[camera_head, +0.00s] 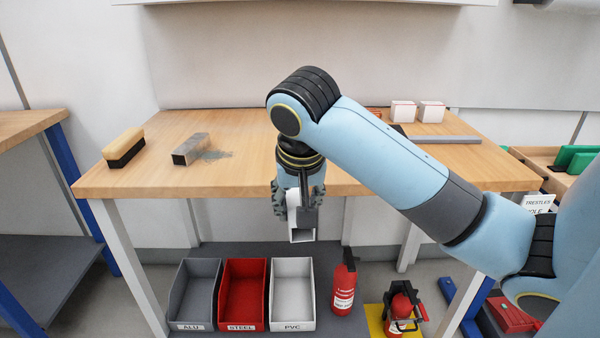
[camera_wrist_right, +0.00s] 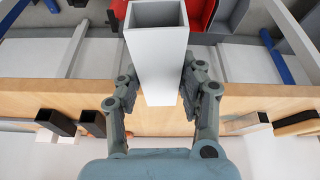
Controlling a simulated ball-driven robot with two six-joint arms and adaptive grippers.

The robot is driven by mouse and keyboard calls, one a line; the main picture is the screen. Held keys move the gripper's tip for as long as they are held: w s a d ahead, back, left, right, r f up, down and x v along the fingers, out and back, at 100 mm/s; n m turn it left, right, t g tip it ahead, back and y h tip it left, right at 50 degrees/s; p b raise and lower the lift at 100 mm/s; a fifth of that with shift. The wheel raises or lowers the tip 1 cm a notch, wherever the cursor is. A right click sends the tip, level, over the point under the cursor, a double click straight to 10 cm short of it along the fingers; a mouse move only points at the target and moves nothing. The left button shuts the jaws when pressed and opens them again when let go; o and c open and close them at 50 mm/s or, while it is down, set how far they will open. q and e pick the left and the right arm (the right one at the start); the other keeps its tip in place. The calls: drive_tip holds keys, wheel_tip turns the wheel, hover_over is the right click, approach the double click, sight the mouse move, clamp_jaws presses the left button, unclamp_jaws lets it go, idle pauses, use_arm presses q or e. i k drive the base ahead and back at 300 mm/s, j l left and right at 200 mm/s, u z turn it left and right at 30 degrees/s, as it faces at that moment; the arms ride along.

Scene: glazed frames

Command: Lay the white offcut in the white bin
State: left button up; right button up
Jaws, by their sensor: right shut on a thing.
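The white offcut (camera_head: 302,234), a hollow square length of profile, hangs upright below my right gripper (camera_head: 300,200), just in front of the bench's front edge. In the right wrist view the offcut (camera_wrist_right: 158,70) sits between the two fingers of the right gripper (camera_wrist_right: 158,92), which are shut on it, and its open end shows. The white bin (camera_head: 293,325), labelled PVC, stands low under the bench front, below the offcut in the picture and apart from it. The bin looks empty. My left gripper is not in view.
A red bin (camera_head: 242,326) labelled STEEL and a grey bin (camera_head: 190,326) labelled ALU stand left of the white one. Fire extinguishers (camera_head: 344,285) stand to its right. The wooden bench (camera_head: 240,150) holds a brush (camera_head: 124,148) and a grey offcut (camera_head: 191,149).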

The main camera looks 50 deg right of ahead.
sight(292, 294)
drive_tip(key=l+z, duration=0.15)
drive_tip(key=z, duration=0.25)
drive_tip(key=l+z, duration=0.2)
drive_tip(key=z, duration=0.15)
drive_tip(key=l+z, duration=0.2)
drive_tip(key=z, duration=0.2)
drive_tip(key=k, duration=0.05)
